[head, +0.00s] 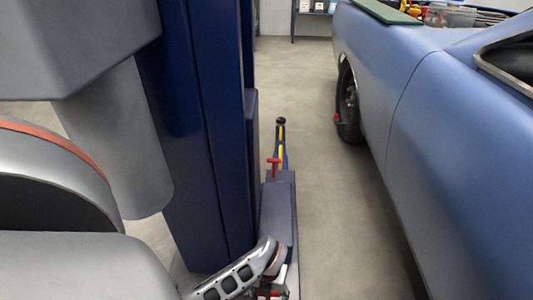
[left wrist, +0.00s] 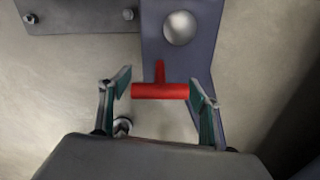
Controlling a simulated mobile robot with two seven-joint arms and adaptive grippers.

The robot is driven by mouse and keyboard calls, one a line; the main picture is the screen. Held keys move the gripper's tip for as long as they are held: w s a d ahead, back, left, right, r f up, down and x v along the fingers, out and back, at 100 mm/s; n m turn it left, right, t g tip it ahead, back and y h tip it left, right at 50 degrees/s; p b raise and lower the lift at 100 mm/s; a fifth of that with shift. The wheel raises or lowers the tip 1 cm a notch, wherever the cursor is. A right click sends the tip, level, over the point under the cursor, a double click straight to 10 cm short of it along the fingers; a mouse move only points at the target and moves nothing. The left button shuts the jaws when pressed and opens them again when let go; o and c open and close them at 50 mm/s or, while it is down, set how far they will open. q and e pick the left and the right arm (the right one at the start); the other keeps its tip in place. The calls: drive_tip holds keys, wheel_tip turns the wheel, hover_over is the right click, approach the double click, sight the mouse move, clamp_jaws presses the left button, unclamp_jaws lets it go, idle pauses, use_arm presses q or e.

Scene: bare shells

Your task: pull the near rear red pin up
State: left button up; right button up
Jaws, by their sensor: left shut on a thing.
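The near rear red pin (left wrist: 160,91) is a red T-shaped handle in the middle of the left wrist view, above a blue-grey lift arm plate (left wrist: 178,58). The pin's lower part is hidden. My right gripper is not in view.
A dark blue lift post (head: 205,130) stands left of centre. Another red pin (head: 273,166) sits on a lift arm farther off. A blue car (head: 440,120) fills the right side. Grey floor (head: 325,200) is clear between post and car.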

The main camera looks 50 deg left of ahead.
use_arm(q)
drive_tip(key=shift+r, duration=0.15)
drive_tip(key=o, duration=1.5)
drive_tip(key=shift+o, duration=0.5)
drive_tip(key=shift+r, duration=0.15)
wheel_tip(320, 180, up, 12)
